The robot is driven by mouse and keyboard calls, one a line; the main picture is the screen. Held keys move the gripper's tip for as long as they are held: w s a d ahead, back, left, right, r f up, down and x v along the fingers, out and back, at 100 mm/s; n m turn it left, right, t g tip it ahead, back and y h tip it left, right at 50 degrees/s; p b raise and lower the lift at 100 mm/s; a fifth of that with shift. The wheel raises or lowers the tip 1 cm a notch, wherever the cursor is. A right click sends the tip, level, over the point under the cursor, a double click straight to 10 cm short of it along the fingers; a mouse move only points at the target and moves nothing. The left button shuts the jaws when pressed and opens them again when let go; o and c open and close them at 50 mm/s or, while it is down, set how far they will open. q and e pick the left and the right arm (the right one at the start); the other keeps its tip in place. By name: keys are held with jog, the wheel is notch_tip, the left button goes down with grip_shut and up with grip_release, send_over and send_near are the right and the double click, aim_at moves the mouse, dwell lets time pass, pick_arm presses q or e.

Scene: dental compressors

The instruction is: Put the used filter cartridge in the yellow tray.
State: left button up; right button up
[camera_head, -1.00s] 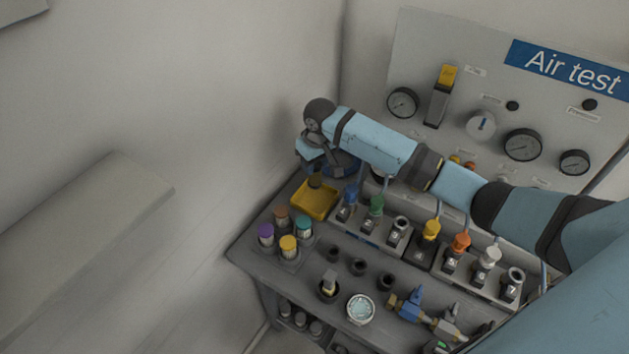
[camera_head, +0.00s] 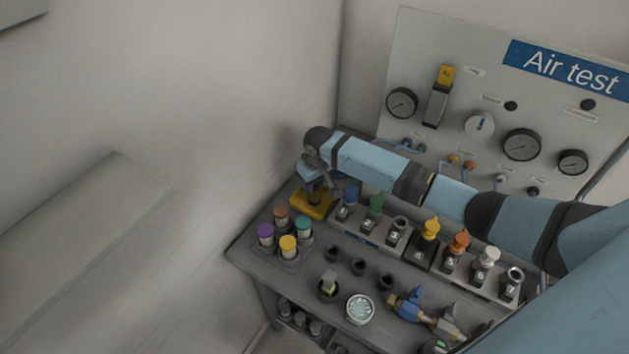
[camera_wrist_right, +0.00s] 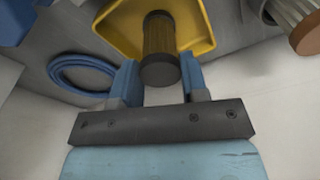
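The used filter cartridge, a dark brownish cylinder (camera_wrist_right: 159,38), is between the two blue fingers of my right gripper (camera_wrist_right: 160,78) in the right wrist view. The fingers appear to touch its sides, near the dark end facing the camera. The yellow tray (camera_wrist_right: 202,48) lies behind the cartridge's far end. In the head view the yellow tray (camera_head: 298,208) is at the bench's back left, with my right gripper (camera_head: 314,188) low over it and partly covering it. Whether the cartridge touches the tray floor is unclear. My left gripper is not in view.
A holder with purple (camera_head: 265,230), brown, teal and yellow-topped cartridges stands in front of the tray. A row of numbered fittings (camera_head: 368,226) runs to its right. A gauge (camera_head: 360,308) and brass-blue valves (camera_head: 408,305) lie nearer. A blue hose coil (camera_wrist_right: 75,75) shows.

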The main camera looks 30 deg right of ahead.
jog(key=o, duration=0.3)
jog(key=shift+o, duration=0.2)
notch_tip(320, 180, up, 12)
jog(key=s, duration=0.1)
jog(key=shift+s+r, duration=0.15)
jog(key=shift+s, duration=0.1)
jog(key=shift+d, duration=0.1)
